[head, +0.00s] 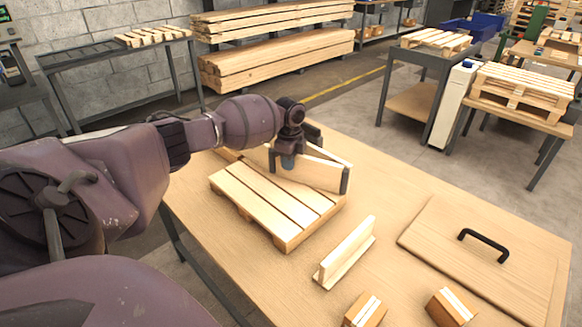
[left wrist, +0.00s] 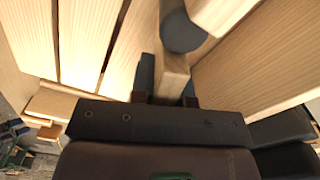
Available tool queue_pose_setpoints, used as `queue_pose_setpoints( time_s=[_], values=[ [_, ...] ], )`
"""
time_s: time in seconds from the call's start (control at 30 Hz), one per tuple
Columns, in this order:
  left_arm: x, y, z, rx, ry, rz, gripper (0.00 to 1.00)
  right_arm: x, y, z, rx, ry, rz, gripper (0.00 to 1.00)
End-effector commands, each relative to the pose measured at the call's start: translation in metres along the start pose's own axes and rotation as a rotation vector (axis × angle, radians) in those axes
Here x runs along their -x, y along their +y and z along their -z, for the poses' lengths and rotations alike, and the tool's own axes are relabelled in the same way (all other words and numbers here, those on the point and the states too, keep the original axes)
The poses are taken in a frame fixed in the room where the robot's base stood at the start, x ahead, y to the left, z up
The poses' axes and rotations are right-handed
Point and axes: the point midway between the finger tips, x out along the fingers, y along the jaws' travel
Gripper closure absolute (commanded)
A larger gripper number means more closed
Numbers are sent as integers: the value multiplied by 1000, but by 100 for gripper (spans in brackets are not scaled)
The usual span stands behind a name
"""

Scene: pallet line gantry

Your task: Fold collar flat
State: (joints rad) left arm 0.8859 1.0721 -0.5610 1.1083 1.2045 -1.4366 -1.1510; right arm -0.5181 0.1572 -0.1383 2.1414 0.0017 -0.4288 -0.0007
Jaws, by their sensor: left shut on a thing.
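The wooden collar (head: 318,175) stands on edge at the far side of a slatted pallet (head: 262,206) on the table. Its boards meet at dark corner hinges, and its near and far boards lie close together at the right end. My left gripper (head: 287,161) points down and is shut on the collar's board near its left part. In the left wrist view, the gripper (left wrist: 167,92) has its fingers either side of a board edge, with collar boards (left wrist: 240,62) at right and pallet slats (left wrist: 88,40) at left. The collar's far left part is hidden behind my arm. My right gripper is out of view.
A T-shaped wooden piece (head: 345,252) lies in front of the pallet. Two small wooden blocks (head: 364,311) (head: 450,306) sit at the near edge. A flat panel (head: 478,262) with a black handle lies at right.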

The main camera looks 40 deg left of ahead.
Motion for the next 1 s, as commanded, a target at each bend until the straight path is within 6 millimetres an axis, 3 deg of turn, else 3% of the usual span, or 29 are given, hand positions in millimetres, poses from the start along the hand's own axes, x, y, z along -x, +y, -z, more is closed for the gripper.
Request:
queue_pose_setpoints(
  time_s=[0.47, 0.5, 0.63, 1.0],
  values=[
    [1, -3, 0, -19, -2, 4, 100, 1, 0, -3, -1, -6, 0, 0],
    [1, -3, 0, -18, -2, 4, 81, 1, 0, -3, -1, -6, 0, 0],
    [1, -3, 0, -17, -2, 3, 61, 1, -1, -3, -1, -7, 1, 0],
    [5, -3, 0, -15, 0, 2, 58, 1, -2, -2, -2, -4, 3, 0]
  ],
)
